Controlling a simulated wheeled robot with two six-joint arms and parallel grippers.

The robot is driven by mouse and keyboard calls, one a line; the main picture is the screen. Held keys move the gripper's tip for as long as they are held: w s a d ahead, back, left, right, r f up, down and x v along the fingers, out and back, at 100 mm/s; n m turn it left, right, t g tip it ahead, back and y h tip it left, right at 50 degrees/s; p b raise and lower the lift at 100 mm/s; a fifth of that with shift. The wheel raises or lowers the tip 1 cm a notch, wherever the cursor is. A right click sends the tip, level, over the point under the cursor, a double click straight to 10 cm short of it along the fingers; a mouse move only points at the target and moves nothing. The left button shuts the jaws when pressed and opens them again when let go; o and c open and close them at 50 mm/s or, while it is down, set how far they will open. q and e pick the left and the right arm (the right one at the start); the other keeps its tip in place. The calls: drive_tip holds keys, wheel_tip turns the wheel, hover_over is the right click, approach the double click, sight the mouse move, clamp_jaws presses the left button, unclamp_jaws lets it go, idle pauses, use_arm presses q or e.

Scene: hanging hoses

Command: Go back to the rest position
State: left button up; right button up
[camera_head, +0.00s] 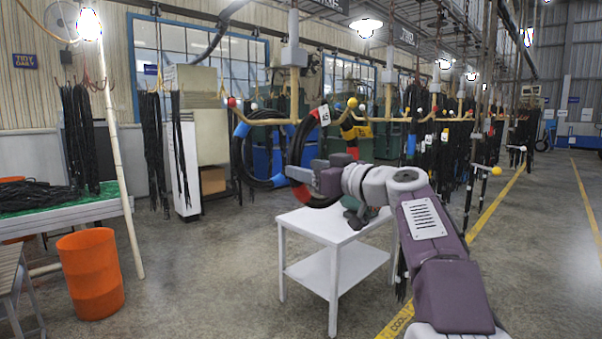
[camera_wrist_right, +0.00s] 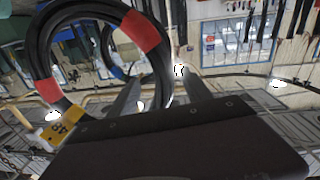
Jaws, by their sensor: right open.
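My right arm reaches forward in the head view, and my right gripper (camera_head: 292,172) is at the lower part of a hanging black hose coil with red bands (camera_head: 297,148). In the right wrist view the gripper (camera_wrist_right: 160,92) has its two fingers apart. The hose coil (camera_wrist_right: 40,45) shows there large and close, with one side showing in the gap between the fingers. I cannot tell whether it lies between them or just beyond. A yellow and white number tag (camera_wrist_right: 60,130) is on the coil. My left gripper is not in view.
A white two-level table (camera_head: 318,222) stands below the gripper. A hose with blue bands (camera_head: 241,130) hangs left of the coil on the wooden rail (camera_head: 270,122). An orange bin (camera_head: 90,275) and green-topped bench (camera_head: 45,205) are at left. Floor between bin and table is clear.

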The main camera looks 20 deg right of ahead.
drive_tip(key=b+v, duration=0.1)
drive_tip(key=v, duration=0.5)
drive_tip(key=shift+s+b, duration=0.35)
